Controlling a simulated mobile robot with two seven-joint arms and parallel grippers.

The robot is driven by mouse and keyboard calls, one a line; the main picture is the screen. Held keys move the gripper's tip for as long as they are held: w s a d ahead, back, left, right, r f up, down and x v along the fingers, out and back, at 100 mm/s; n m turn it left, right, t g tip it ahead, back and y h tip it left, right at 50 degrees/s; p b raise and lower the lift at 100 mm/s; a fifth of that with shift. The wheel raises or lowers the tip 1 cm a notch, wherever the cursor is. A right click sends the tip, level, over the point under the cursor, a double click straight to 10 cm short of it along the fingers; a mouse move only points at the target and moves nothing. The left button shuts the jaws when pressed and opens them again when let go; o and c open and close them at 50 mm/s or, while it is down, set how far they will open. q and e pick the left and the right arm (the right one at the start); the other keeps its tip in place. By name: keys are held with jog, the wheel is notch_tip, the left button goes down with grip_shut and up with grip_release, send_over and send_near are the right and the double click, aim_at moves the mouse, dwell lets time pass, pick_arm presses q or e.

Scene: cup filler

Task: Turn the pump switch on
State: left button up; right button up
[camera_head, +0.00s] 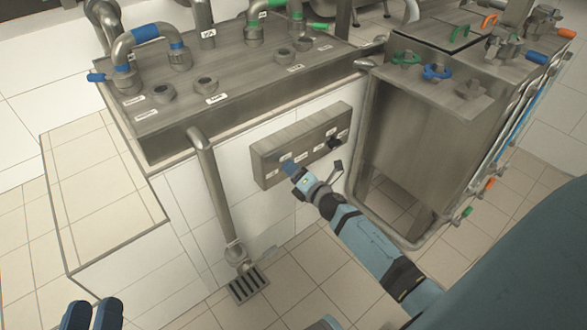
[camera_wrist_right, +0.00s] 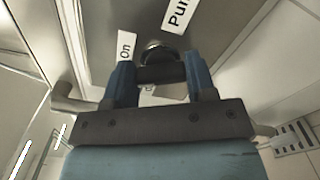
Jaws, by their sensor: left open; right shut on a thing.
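The grey metal switch panel (camera_head: 262,166) is on the white tiled front of the counter. My right gripper (camera_head: 288,165) reaches its left part. In the right wrist view my right gripper (camera_wrist_right: 161,75) has its two blue fingers on either side of a dark switch knob (camera_wrist_right: 160,73) and is shut on it. A label reading "On" lies left of the knob, and one starting "Pu" lies above it to the right. In the head view the knob is mostly hidden behind the fingers. My left gripper (camera_head: 91,316) is open and empty at the lower left, far from the panel.
A second dark knob (camera_head: 335,143) sits on the panel's right part. A steel pipe (camera_head: 211,195) runs down left of the panel to a floor drain (camera_head: 248,284). A steel cabinet (camera_head: 412,140) with coloured valves stands to the right.

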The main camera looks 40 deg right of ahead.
pick_arm(q)
jog(key=shift+a+r+y+p, duration=0.45)
jog(key=shift+r+p, duration=0.25)
jog(key=shift+p, duration=0.7)
pick_arm(e)
jog(key=shift+m, duration=3)
pick_arm(q)
jog(key=shift+d+t, duration=0.1)
jog(key=shift+t, duration=0.2)
pick_arm(e)
jog(key=o, duration=0.9)
pick_arm(q)
jog(key=shift+r, duration=0.35)
pick_arm(e)
jog(key=shift+o, duration=0.2)
